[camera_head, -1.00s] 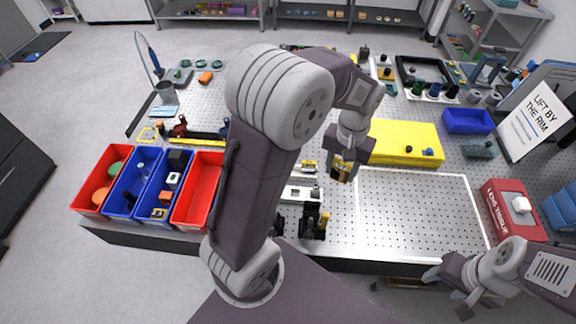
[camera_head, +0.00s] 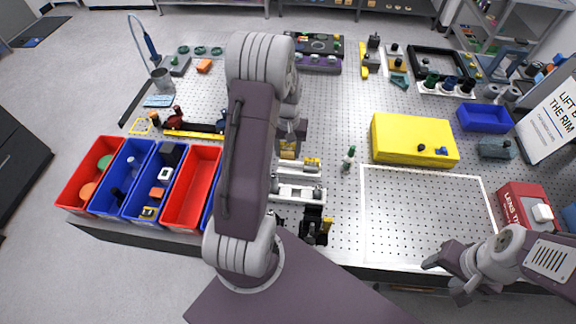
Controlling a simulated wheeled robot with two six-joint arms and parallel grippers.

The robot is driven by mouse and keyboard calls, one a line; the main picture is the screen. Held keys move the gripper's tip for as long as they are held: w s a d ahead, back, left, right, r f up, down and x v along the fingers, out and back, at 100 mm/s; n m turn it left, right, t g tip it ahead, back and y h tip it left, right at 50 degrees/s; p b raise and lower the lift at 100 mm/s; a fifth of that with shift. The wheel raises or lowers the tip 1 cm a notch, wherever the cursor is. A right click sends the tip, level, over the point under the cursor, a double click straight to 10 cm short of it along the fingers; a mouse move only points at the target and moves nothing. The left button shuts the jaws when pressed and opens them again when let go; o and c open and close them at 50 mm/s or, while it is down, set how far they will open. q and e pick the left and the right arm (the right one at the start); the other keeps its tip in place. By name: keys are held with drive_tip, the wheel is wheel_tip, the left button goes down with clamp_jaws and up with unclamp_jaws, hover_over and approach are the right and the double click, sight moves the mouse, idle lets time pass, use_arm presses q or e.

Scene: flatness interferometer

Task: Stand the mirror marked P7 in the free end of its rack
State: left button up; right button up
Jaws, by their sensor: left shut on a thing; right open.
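My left arm reaches up across the middle of the bench and bends down at its wrist. The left gripper (camera_head: 288,146) is shut on a small yellowish thing that its fingers mostly hide; I cannot read a P7 mark on it. It is just behind the white rail-like fixtures (camera_head: 297,192), and I cannot tell its height above the bench. I cannot tell which fixture is the mirror's rack; my arm hides part of the bench. My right gripper (camera_head: 449,276) is open and empty at the front right edge.
Red and blue bins (camera_head: 190,190) stand at the front left. A yellow box (camera_head: 412,139) is right of centre, with a small green-topped item (camera_head: 349,158) beside it. A bare white-outlined area (camera_head: 425,215) lies at the front right. A red box (camera_head: 526,207) stands beyond it.

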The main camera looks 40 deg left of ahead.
sight(288, 159)
use_arm(q)
wheel_tip(288, 159, down, 3)
drive_tip(key=shift+w+a+r, duration=0.1)
drive_tip(key=shift+w+r, duration=0.05)
drive_tip(key=f, duration=0.2)
drive_tip(key=f+p, duration=0.1)
drive_tip(key=shift+s+f, duration=0.25)
drive_tip(key=shift+f, duration=0.1)
drive_tip(key=shift+w+f, duration=0.2)
drive_tip(key=shift+f, duration=0.05)
drive_tip(key=o, duration=1.1)
drive_tip(key=shift+o, duration=0.3)
drive_tip(key=shift+s+r, duration=0.1)
